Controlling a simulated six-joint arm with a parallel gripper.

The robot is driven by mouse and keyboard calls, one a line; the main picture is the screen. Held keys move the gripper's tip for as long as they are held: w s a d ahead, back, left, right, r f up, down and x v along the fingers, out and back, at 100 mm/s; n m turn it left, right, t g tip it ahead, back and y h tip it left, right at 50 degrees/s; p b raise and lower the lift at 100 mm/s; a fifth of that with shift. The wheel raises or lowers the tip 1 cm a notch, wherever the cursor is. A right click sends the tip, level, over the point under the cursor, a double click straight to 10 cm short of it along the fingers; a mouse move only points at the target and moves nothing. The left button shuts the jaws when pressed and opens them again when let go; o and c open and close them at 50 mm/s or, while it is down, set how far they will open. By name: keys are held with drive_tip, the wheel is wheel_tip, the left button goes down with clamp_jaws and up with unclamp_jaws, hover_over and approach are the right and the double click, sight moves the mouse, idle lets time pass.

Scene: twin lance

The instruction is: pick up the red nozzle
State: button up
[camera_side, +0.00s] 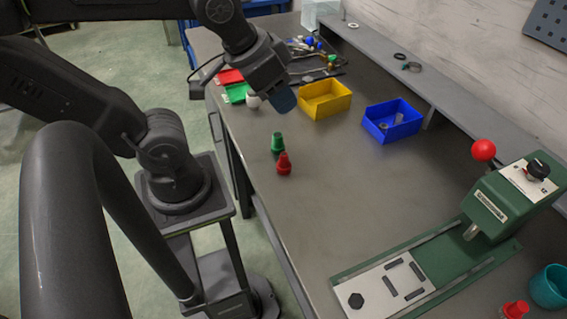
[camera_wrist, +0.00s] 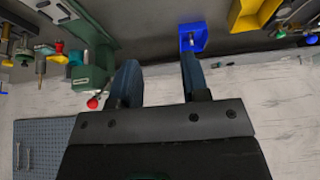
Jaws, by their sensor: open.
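The red nozzle (camera_side: 284,164) stands upright on the grey table near its left edge in the side view. A green nozzle (camera_side: 277,144) of similar shape stands close behind it. My gripper (camera_side: 283,101) is in the air above and behind both nozzles in the side view, apart from them. Its two blue fingers in the wrist view (camera_wrist: 160,82) are spread with nothing between them. The red nozzle by the green one cannot be made out in the wrist view.
A yellow bin (camera_side: 325,112) and a blue bin (camera_side: 392,135) stand along the back. A green machine (camera_side: 505,200) with a red ball knob (camera_side: 483,150) is at the right. Another red piece (camera_side: 515,310) and a teal cup (camera_side: 549,287) are at lower right. The table's middle is clear.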

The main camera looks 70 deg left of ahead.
drive_tip(key=shift+o, duration=1.2)
drive_tip(key=m+g+y, duration=0.1)
drive_tip(key=m+g, duration=0.5)
drive_tip(key=m, duration=0.9)
approach(284, 154)
drive_tip(key=shift+m, duration=0.4)
drive_tip(key=f, duration=0.2)
drive_tip(key=s+f, duration=0.1)
drive_tip(key=f, duration=0.2)
drive_tip(key=shift+d, duration=0.15)
drive_tip(key=shift+w+a+f, duration=0.1)
drive_tip(key=shift+a+f, duration=0.1)
drive_tip(key=shift+f, duration=0.7)
drive_tip(key=shift+w+a+f, duration=0.1)
drive_tip(key=shift+a+f, duration=0.1)
drive_tip(key=shift+f, duration=0.65)
drive_tip(key=shift+w+a+f, duration=0.1)
drive_tip(key=shift+a+f, duration=0.15)
drive_tip(key=shift+f, duration=0.65)
